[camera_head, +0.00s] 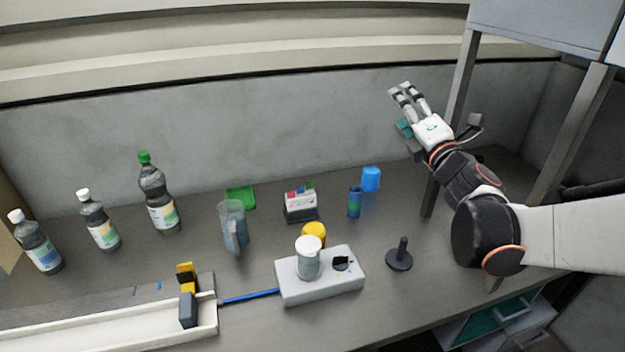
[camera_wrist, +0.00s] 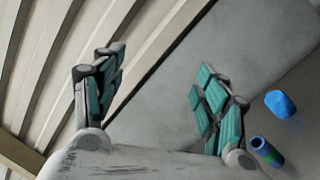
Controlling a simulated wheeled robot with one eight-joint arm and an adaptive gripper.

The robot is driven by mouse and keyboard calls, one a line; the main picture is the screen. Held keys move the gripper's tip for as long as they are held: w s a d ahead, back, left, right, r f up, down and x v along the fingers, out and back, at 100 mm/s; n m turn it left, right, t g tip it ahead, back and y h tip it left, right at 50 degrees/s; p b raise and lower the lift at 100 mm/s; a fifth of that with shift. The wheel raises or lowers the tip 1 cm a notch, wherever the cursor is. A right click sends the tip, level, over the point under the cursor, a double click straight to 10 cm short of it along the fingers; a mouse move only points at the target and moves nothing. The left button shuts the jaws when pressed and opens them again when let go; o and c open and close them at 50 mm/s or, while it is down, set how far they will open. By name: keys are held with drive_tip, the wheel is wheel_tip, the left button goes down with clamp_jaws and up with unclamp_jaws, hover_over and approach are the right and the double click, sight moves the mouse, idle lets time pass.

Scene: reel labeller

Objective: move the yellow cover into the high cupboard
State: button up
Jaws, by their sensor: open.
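The yellow cover (camera_head: 314,230) is a small round yellow piece on the bench, just behind the white block and partly hidden by the white-lidded jar. The high cupboard (camera_head: 545,18) is a grey box at the top right, raised on posts; its inside is not visible. My gripper (camera_head: 404,108) is up above the bench, to the right of and well above the cover, in front of the back wall. In the wrist view my gripper (camera_wrist: 158,95) has its teal-padded fingers spread apart with nothing between them. The cover is not in the wrist view.
The white block (camera_head: 320,283) carries the jar (camera_head: 308,258). A black peg stand (camera_head: 399,255) stands to its right. Bottles stand left. A cupboard post (camera_head: 452,115) rises beside my arm.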

drive_tip(key=w+a+f+n+g+y, duration=0.2)
drive_tip(key=a+f+n+y, duration=0.25)
drive_tip(key=n, duration=0.35)
drive_tip(key=n+g+y, duration=0.4)
drive_tip(key=n+g, duration=0.8)
drive_tip(key=n, duration=0.3)
approach(323, 231)
drive_tip(key=shift+h, duration=0.25)
drive_tip(key=b+x, duration=0.2)
drive_tip(key=x, duration=0.4)
drive_tip(key=shift+a+b, duration=0.3)
drive_tip(key=shift+a, duration=0.15)
drive_tip(key=shift+b+x, duration=1.15)
drive_tip(key=shift+x, duration=1.8)
drive_tip(key=shift+w+d, duration=0.1)
drive_tip(key=c, duration=0.8)
drive_tip(key=shift+c, duration=0.2)
